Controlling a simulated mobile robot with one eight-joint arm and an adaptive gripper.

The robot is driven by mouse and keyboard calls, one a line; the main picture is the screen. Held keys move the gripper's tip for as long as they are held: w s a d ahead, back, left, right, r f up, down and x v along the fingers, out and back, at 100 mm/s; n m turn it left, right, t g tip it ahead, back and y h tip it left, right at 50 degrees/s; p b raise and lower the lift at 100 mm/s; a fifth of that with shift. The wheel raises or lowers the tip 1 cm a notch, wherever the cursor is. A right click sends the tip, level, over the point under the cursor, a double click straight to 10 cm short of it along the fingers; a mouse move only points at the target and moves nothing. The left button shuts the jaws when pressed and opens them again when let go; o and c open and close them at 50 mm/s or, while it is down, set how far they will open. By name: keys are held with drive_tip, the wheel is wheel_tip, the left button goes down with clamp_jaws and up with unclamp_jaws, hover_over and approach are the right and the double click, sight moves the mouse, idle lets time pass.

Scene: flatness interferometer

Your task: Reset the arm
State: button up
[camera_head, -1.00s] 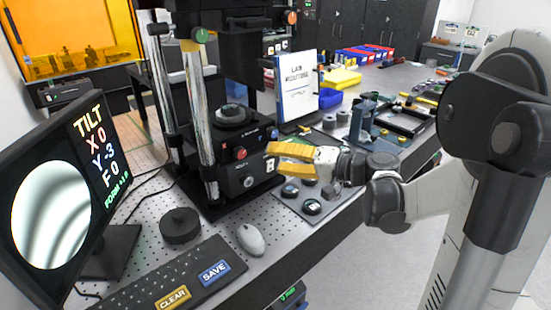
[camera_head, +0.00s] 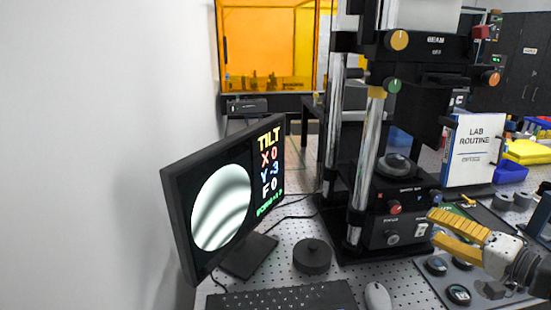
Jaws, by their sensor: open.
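My gripper (camera_head: 447,234), with yellow fingers, is at the right of the head view, in front of the interferometer's base. Its fingers point left and it is open, with nothing seen between them. Part of my arm (camera_head: 527,268) runs off the right edge. The black interferometer (camera_head: 405,190) stands upright with silver columns and several coloured knobs. The monitor (camera_head: 180,205) at its left shows curved grey fringes and the words TILT X 0, Y -3, F 0.
A black round puck (camera_head: 312,257), a keyboard (camera_head: 285,298) and a mouse (camera_head: 377,297) lie on the perforated bench. Below the gripper is a grey tray (camera_head: 440,287) with dark round pieces. A LAB ROUTINE binder (camera_head: 474,150) stands behind. An orange enclosure (camera_head: 268,50) is at the back.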

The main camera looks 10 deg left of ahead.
drive_tip(key=s+a+f+n+g+h, duration=0.2)
drive_tip(key=s+a+f+g+h, duration=0.15)
drive_tip(key=s+a, duration=0.5)
drive_tip(key=s+d+f+n+g+h, duration=0.1)
drive_tip(key=s+f+n+h, duration=0.2)
drive_tip(key=s+h, duration=0.3)
drive_tip(key=s, duration=0.5)
drive_tip(key=shift+s+g, duration=0.35)
drive_tip(key=shift+s, duration=0.05)
drive_tip(key=shift+f+h, duration=0.1)
drive_tip(key=shift+h, duration=0.15)
